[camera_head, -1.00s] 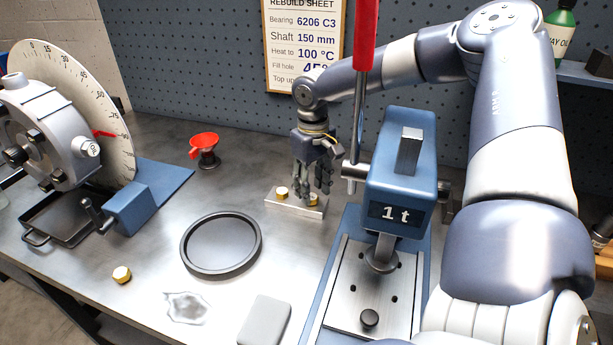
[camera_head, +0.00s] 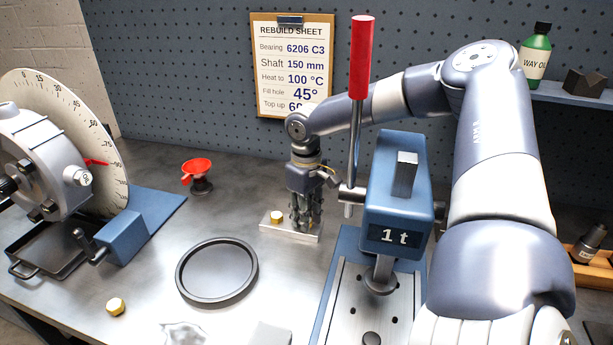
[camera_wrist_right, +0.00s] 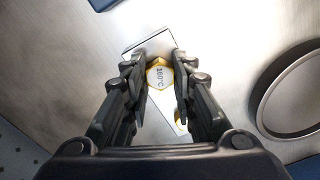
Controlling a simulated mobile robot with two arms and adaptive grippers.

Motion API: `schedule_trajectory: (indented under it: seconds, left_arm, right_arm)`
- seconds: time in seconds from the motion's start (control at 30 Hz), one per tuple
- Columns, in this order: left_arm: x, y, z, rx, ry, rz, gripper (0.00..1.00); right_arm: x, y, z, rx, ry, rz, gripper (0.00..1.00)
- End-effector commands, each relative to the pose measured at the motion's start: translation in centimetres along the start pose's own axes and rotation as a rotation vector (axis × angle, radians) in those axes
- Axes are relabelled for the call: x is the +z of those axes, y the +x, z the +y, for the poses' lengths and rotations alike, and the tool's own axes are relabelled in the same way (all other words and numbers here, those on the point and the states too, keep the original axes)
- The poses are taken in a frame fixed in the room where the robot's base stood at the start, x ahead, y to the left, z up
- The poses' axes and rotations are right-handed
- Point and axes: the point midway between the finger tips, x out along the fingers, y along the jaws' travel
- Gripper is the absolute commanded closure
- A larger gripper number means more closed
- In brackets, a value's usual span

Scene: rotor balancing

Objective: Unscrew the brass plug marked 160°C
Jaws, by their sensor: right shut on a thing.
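The brass plug marked 160°C (camera_wrist_right: 159,73) is a hex-headed plug on a pale metal block (camera_wrist_right: 150,46). My right gripper (camera_wrist_right: 158,66) points down with its fingers shut on this plug, one on each side. In the head view my right gripper (camera_head: 306,226) stands over the right end of the block (camera_head: 288,231), and its fingers hide the plug there. A second brass plug (camera_head: 277,217) sits at the block's left end. It shows only partly beside a finger in the wrist view. My left gripper is in no view.
A blue press (camera_head: 402,190) with a red-handled lever (camera_head: 362,60) stands close right of my right gripper.

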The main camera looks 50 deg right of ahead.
Motion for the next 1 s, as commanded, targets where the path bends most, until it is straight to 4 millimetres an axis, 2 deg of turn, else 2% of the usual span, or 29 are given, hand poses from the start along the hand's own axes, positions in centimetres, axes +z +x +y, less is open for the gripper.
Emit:
schedule_trajectory:
  seconds: [0.23,1.0]
  left_arm:
    - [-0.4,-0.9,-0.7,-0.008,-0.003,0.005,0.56]
    - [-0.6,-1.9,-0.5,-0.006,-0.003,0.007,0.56]
  right_arm:
    - [-0.1,-0.2,0.0,-0.001,-0.326,0.003,1.0]
    - [-0.2,-0.3,0.1,0.003,-1.293,0.004,1.0]
